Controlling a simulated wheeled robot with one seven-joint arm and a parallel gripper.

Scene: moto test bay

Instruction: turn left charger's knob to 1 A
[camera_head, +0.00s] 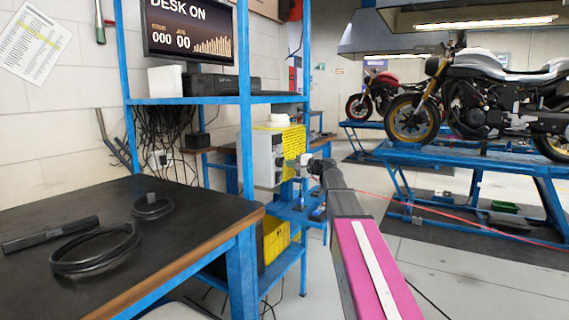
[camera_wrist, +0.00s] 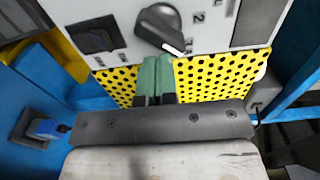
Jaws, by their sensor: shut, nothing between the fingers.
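A charger (camera_head: 265,158) with a pale front and a yellow perforated side stands on the blue rack in the head view. It is the only charger I can make out. In the wrist view its pale panel (camera_wrist: 118,22) carries a black knob (camera_wrist: 160,22). The knob's white pointer mark sits at its lower right end. A printed "2" shows to the right of the knob; other marks are too small to read. My gripper (camera_wrist: 157,62) is shut and empty, its green fingertips just below the knob in the picture. Contact with the knob cannot be told.
A black rocker switch (camera_wrist: 95,36) sits left of the knob. Blue rack posts (camera_head: 246,110) stand close to the charger. A dark workbench (camera_head: 180,220) with coiled cables is at left. A yellow crate (camera_head: 275,240) is low on the rack. Motorcycles on blue lifts are at right.

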